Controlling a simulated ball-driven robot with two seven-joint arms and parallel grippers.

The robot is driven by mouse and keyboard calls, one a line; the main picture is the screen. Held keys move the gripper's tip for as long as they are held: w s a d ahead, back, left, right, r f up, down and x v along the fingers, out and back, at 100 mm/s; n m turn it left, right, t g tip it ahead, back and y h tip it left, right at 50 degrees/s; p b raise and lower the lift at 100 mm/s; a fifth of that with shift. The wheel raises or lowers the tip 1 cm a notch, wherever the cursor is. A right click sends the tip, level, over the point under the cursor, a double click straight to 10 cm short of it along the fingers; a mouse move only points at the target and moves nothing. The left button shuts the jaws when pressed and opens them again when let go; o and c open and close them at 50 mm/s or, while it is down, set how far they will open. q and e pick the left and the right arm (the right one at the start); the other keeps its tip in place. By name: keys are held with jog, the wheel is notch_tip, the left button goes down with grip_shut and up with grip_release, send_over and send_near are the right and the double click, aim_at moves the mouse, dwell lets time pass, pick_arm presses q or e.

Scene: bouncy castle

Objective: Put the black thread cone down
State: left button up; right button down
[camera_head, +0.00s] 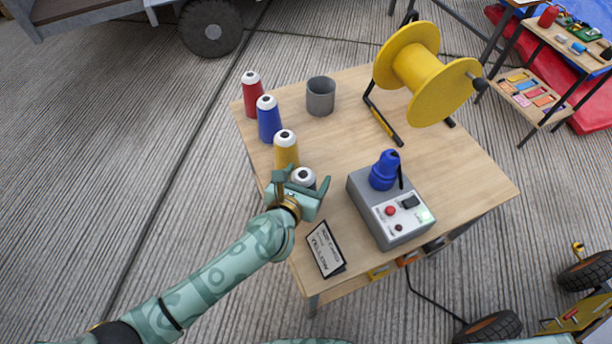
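The black thread cone (304,183) is at the near end of a row of thread cones by the table's left edge. Its white top with a dark hole shows; most of its body is hidden by my gripper. My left gripper (304,182) has one finger on each side of this cone and looks shut on it. The cone looks upright and about level with the row, but its base is hidden, so I cannot tell whether it touches the wooden table (455,170). My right gripper is not in view.
Yellow (286,150), blue (269,122) and red (252,97) cones stand beyond it. A grey cup (320,97), a yellow spool (420,72) and a grey control box (385,215) with a blue plug share the table. A small sign (325,249) stands near the front edge.

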pick_arm(q)
jog(key=p+v, duration=0.4)
jog(key=v, duration=0.8)
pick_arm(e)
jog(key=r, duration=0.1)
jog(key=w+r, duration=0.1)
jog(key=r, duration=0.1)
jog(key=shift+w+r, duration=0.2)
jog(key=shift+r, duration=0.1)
pick_arm(q)
jog(key=shift+r, duration=0.1)
